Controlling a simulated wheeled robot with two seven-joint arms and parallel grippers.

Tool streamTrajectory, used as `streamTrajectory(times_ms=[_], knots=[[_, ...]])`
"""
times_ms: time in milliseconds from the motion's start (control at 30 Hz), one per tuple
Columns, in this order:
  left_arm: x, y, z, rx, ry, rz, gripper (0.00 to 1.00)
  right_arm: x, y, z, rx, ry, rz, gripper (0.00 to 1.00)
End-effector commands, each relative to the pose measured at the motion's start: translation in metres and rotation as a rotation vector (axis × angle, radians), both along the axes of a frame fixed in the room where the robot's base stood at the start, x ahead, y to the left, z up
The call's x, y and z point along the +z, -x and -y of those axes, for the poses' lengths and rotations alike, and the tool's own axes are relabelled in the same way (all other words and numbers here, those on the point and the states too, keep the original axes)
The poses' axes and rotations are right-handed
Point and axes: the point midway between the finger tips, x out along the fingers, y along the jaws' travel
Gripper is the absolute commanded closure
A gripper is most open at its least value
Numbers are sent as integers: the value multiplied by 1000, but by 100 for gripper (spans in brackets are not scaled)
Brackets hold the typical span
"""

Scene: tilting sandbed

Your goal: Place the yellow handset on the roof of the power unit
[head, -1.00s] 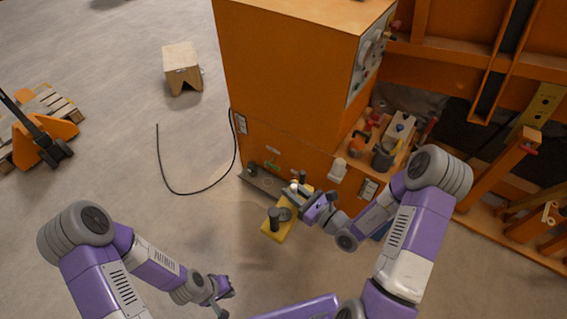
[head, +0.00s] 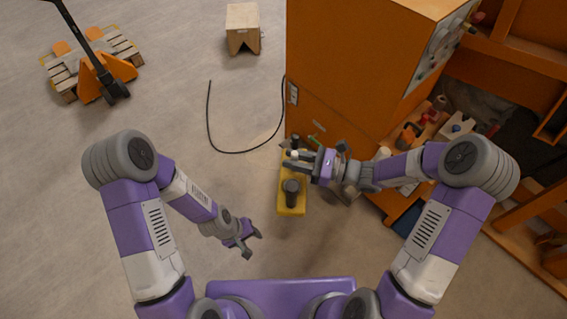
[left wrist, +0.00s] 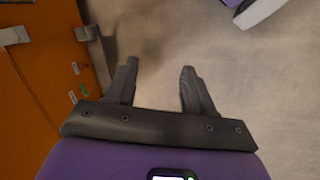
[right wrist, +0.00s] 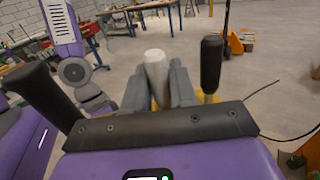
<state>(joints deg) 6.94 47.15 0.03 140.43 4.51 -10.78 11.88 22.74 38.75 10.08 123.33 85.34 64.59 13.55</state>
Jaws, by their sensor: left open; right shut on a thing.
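The yellow handset (head: 292,208) is a yellow slab with black knobs and a pale stick, in the middle of the head view. My right gripper (head: 288,164) is shut on the pale stick (right wrist: 155,72); a black knob (right wrist: 211,62) stands on each side in the right wrist view. The power unit is the tall orange cabinet (head: 340,65) behind the handset; only a strip of its roof (head: 432,6) shows at the top edge. My left gripper (head: 253,244) is open and empty above the floor; its spread fingers show in the left wrist view (left wrist: 160,70).
A black cable (head: 212,130) lies curved on the floor left of the cabinet. A wooden stool (head: 243,25) and an orange pallet truck (head: 108,80) stand farther back. A tool shelf (head: 425,125) and orange framework (head: 540,75) are on the right.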

Motion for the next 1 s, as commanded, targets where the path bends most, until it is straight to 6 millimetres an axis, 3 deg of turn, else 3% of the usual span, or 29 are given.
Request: streamTrajectory(times_ms=[33, 200, 367, 467, 700, 1000], knots=[[18, -16, 2, 57, -1, 2, 39, 1, 0, 0, 0, -3, 1, 100], [83, -50, 17, 290, 46, -51, 36, 1, 0, 0, -1, -3, 1, 100], [155, -66, 42, 491, 142, -121, 36, 1, 0, 0, -1, -3, 1, 100], [204, -67, 61, 597, 223, -180, 36, 1, 0, 0, -1, -3, 1, 100], [276, -65, 92, 701, 199, -347, 36, 1, 0, 0, -2, -3, 1, 100], [345, -48, 98, 865, 87, -438, 36, 1, 0, 0, -2, -4, 2, 100]])
